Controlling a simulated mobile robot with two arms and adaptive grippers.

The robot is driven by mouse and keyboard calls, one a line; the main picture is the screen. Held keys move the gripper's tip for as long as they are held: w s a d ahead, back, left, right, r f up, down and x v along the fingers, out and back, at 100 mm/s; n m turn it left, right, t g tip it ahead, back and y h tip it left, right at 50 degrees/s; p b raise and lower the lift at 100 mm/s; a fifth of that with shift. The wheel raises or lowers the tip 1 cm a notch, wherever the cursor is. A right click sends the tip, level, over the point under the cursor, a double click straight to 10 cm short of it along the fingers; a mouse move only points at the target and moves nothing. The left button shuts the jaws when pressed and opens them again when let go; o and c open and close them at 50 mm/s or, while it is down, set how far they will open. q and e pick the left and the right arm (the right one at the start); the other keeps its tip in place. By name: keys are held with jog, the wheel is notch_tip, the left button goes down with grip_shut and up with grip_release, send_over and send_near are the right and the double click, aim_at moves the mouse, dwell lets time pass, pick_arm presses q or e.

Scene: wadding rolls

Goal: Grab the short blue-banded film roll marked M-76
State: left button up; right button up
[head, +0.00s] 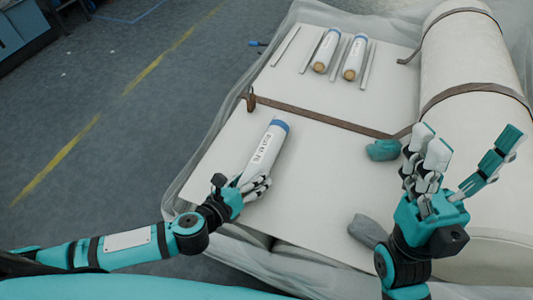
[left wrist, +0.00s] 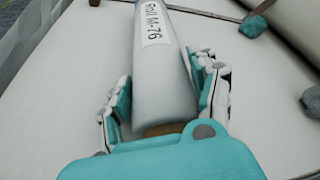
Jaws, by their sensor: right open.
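The white film roll with a blue band (head: 265,150) lies tilted across the white table. Its label reads Roll M-76 in the left wrist view (left wrist: 160,60). My left gripper (head: 255,187) is at the roll's near end, with fingers along both sides, close against it; it looks shut on the roll. The palm hides part of the near end, where a brown core shows. My right gripper (head: 468,150) is open and empty, raised above the right side of the table.
Two more blue-banded rolls, left (head: 326,50) and right (head: 355,58), lie at the back between thin strips. A brown strap (head: 325,117) crosses the table (head: 330,190). A large white roll (head: 465,60) fills the right side. A teal lump (head: 384,149) and a grey lump (head: 367,230) lie near my right arm.

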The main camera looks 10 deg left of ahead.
pick_arm(q)
jog(key=c, duration=1.1)
jog(key=shift+c, duration=0.2)
jog(key=shift+r, duration=0.1)
